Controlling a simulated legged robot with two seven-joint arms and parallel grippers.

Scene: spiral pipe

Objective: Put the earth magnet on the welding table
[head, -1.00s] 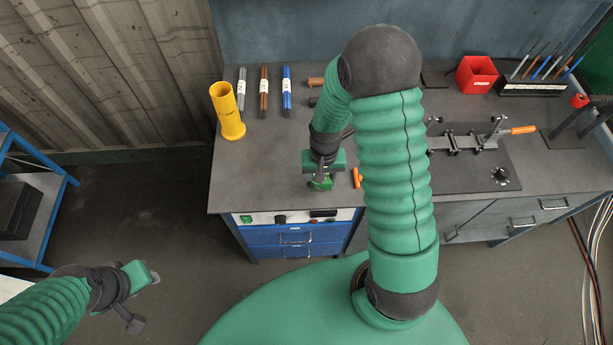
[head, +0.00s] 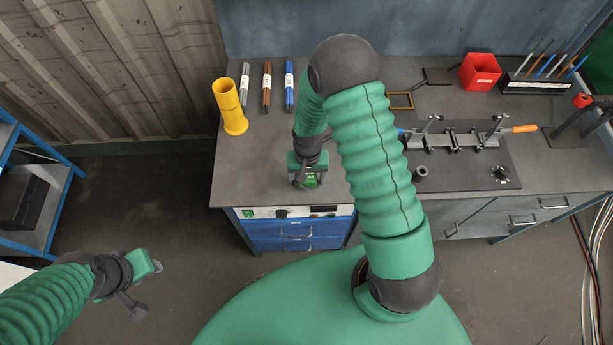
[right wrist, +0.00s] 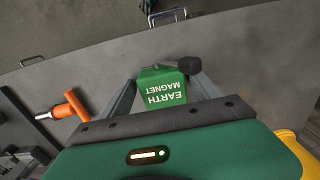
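The earth magnet is a green block with white lettering in the right wrist view (right wrist: 163,88), with a dark knob at one side. My right gripper (head: 307,183) has it between its two fingers, which press on its sides. In the head view the magnet (head: 311,179) shows small and green beneath the gripper, over the front left part of the grey table top (head: 250,165). I cannot tell whether it touches the surface. My left gripper (head: 152,266) is off the table at the lower left. Its fingers are too unclear to read.
A yellow tube holder (head: 230,107), several marked rod tubes (head: 267,87) and a red box (head: 480,72) stand toward the back. A clamp fixture (head: 455,140) is at the right. An orange-handled tool (right wrist: 68,106) shows in the right wrist view. The table's front left is clear.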

